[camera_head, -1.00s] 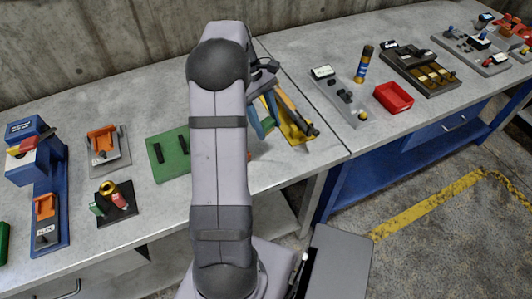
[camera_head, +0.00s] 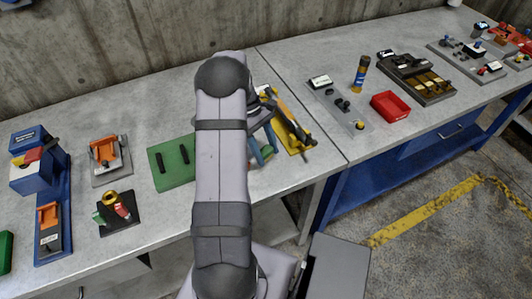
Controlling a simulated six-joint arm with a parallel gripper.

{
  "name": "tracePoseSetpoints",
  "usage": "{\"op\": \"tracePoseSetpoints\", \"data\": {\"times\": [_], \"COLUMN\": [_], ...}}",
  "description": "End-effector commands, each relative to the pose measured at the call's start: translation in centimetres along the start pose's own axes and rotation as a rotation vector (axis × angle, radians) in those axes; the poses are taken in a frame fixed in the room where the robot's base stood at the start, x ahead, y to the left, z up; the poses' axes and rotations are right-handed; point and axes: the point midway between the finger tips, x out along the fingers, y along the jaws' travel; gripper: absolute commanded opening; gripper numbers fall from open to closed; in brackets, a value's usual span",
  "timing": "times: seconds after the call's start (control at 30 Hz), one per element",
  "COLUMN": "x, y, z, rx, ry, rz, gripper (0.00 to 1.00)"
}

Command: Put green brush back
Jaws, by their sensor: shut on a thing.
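My gripper (camera_head: 263,146) shows only in part to the right of my arm, as two blue fingers low over the front of the left bench. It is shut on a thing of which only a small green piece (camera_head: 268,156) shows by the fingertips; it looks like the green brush. My arm hides most of it. A green board (camera_head: 173,181) with two black upright pieces lies on the bench to the left of my arm. Its right end is hidden behind my arm.
A yellow stand (camera_head: 293,130) with a dark-ended tool is just right of my gripper. A dark plate with coloured pieces (camera_head: 118,211), an orange fixture (camera_head: 105,152) and a blue machine (camera_head: 36,165) stand left. A red tray (camera_head: 390,106) is on the right bench.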

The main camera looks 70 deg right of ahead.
Motion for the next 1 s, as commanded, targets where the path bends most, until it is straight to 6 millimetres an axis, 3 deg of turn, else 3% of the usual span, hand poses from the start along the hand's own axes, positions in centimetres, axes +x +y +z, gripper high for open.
{"op": "tracePoseSetpoints", "data": {"times": [0.2,0.57,0.6,0.67,1.0], "x": [1.7,2.0,2.0,1.9,1.8], "y": [0.0,0.0,0.0,0.0,0.0], "z": [-0.7,-0.9,-0.8,-0.8,-0.8], "rx": [0.001,0.001,0.001,0.001,0.001], "ry": [-0.001,0.0,0.001,0.001,0.001], "rz": [-0.001,0.0,0.0,0.0,0.0], "gripper": [0.25,0.25,0.5,0.62,0.62]}}
